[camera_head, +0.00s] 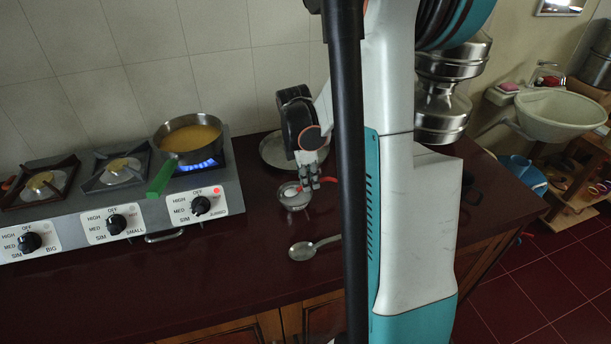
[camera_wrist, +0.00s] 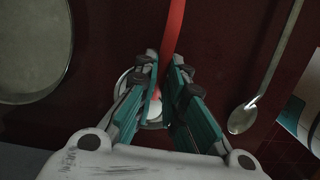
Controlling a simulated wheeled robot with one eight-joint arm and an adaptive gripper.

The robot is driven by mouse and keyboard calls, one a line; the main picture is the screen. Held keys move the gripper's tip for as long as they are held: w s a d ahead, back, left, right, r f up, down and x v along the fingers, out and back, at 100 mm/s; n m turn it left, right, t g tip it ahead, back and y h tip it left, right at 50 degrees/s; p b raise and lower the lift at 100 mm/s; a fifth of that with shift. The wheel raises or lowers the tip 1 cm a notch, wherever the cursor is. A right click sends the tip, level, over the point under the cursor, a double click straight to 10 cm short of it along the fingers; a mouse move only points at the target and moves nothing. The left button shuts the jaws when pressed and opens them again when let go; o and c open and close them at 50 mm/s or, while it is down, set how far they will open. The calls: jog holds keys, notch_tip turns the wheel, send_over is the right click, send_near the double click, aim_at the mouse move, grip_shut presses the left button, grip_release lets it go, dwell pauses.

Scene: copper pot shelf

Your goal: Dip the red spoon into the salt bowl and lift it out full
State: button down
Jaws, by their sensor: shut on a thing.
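My gripper (camera_head: 309,183) is over the small metal salt bowl (camera_head: 291,201) on the dark red counter. It is shut on the red spoon (camera_wrist: 173,30); in the wrist view the spoon's red handle runs from the top edge down between my fingers (camera_wrist: 165,92). A short red piece of the spoon (camera_head: 329,180) shows beside the fingers in the head view. The bowl's pale rim (camera_wrist: 124,82) shows behind my fingers in the wrist view. My fingers hide most of the bowl's inside, so I cannot tell whether the spoon's head holds salt.
A metal spoon (camera_head: 312,248) lies on the counter in front of the bowl. A round metal plate (camera_head: 270,150) is behind it. On the left, a green-handled pan (camera_head: 183,157) sits over a lit blue flame on the stove (camera_head: 70,215). Steel pots (camera_head: 441,110) stand at right.

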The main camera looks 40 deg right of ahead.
jog(key=shift+s+d+r+y, duration=0.2)
jog(key=shift+d+y, duration=0.15)
jog(key=shift+y, duration=0.15)
jog(key=shift+w+r+t+p, duration=0.1)
jog(key=shift+r+t+p, duration=0.2)
jog(key=shift+r+p, duration=0.4)
jog(key=shift+d+r+y, duration=0.1)
jog(key=shift+r+y, duration=0.2)
jog(key=shift+r, duration=0.15)
jog(key=shift+h, duration=0.8)
